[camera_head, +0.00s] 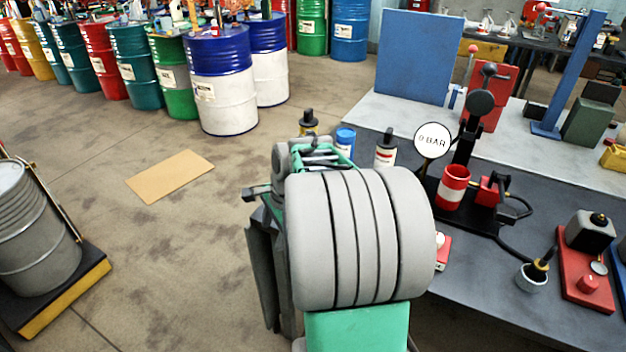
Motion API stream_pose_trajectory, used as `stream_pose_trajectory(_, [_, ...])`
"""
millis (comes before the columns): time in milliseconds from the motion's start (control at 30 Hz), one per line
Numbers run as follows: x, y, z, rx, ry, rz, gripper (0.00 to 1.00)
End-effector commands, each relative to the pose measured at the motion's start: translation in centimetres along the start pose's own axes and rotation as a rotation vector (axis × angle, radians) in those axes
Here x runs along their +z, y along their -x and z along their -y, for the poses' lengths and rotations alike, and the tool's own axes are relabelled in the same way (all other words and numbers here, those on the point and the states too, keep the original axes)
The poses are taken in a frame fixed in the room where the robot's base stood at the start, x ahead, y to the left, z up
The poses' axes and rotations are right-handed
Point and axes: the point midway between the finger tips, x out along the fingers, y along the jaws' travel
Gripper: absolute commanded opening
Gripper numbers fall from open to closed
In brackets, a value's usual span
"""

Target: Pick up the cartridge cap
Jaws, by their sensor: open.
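I cannot single out the cartridge cap for certain. A red can with a white band (453,187) stands on the dark bench beside a black stand with a round "0 BAR" gauge (433,140). Bottles with black tops (386,150) and a blue-topped container (345,138) stand behind my arm. My ribbed grey and green arm fills the centre. My gripper is not discernible; the arm covers part of the bench.
The dark bench (490,285) has bare room near its front. A blue panel (418,55) and blue post (570,75) rise behind. Drums (222,80) line the back left; the left floor holds a flat tan sheet (170,176).

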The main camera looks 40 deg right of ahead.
Motion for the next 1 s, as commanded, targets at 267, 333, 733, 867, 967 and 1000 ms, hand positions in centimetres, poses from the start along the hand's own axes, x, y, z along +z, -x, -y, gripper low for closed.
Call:
stream_pose_trajectory(267, [-13.1,7.5,2.5,-0.058,-0.98,0.091,0.56])
stream_pose_trajectory(333, [-13.9,7.2,2.4,-0.061,-1.05,0.101,0.56])
stream_pose_trajectory(733, [-13.5,1.0,2.9,-0.06,-1.066,0.102,0.56])
stream_pose_trajectory(867, [-13.6,-0.5,3.1,-0.063,-1.067,0.101,0.56])
stream_pose_trajectory(967, [-13.6,-0.6,3.1,-0.066,-1.067,0.1,0.56])
stream_pose_trajectory(1000, [-13.6,-0.6,3.1,-0.066,-1.067,0.1,0.56])
